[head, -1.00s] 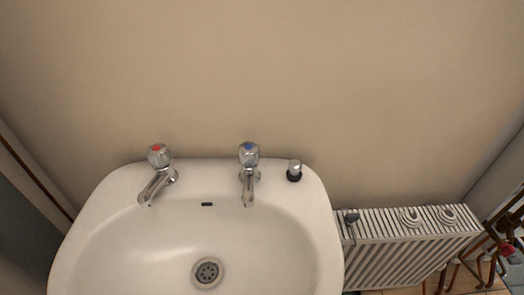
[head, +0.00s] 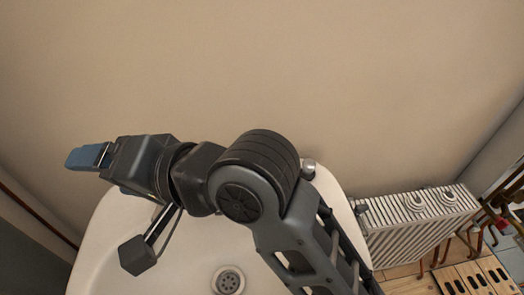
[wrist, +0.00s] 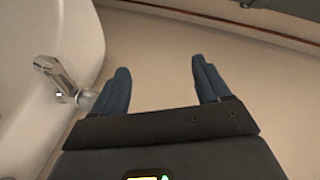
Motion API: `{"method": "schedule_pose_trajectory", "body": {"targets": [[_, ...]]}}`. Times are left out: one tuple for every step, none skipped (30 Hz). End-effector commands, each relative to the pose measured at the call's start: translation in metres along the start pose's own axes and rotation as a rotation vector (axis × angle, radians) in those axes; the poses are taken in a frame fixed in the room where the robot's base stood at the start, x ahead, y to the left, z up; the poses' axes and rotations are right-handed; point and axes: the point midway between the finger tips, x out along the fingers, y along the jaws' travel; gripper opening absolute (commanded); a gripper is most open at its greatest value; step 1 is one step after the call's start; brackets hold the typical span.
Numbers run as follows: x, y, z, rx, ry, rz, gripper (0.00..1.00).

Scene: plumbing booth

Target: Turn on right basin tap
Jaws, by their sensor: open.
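My gripper (head: 80,158) is above the basin's left end, pointing left. In the wrist view my gripper (wrist: 160,75) is open, with two blue fingers apart and nothing between them. A chrome tap (wrist: 52,72) shows just left of the left finger, beside the basin's white surface (wrist: 25,40). Its cap colour does not show, so I cannot tell from this view alone which tap it is. I cannot tell whether the finger touches it.
A small chrome-topped knob (head: 308,168) stands at the basin's back right corner. A white radiator (head: 415,225) is to the right, with copper pipes (head: 490,215) beyond it. The beige wall (head: 300,70) runs close behind the basin. The drain (head: 228,281) is visible below my arm.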

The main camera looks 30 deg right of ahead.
Motion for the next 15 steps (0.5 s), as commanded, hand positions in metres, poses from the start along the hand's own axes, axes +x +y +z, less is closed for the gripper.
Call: {"method": "schedule_pose_trajectory", "body": {"targets": [[0.001, -0.003, -0.006, -0.024, -0.028, 0.035, 0.76], [0.002, -0.003, -0.007, -0.029, -0.05, 0.06, 0.76], [0.003, -0.001, -0.009, -0.038, -0.074, 0.096, 0.76], [0.003, 0.001, -0.01, -0.044, -0.09, 0.124, 0.76], [0.002, 0.003, -0.011, -0.051, -0.105, 0.153, 0.76], [0.001, 0.007, -0.014, -0.06, -0.121, 0.194, 0.76], [0.0, 0.01, -0.015, -0.066, -0.133, 0.227, 0.76], [-0.002, 0.014, -0.018, -0.072, -0.143, 0.262, 0.76], [-0.004, 0.02, -0.022, -0.082, -0.153, 0.313, 0.76], [-0.007, 0.026, -0.025, -0.089, -0.16, 0.355, 0.76], [-0.011, 0.032, -0.029, -0.096, -0.164, 0.4, 0.76], [-0.016, 0.041, -0.035, -0.106, -0.167, 0.465, 0.76], [-0.021, 0.048, -0.04, -0.112, -0.167, 0.516, 0.76], [-0.026, 0.056, -0.046, -0.118, -0.165, 0.569, 0.76], [-0.035, 0.067, -0.054, -0.126, -0.157, 0.642, 0.76]]}}
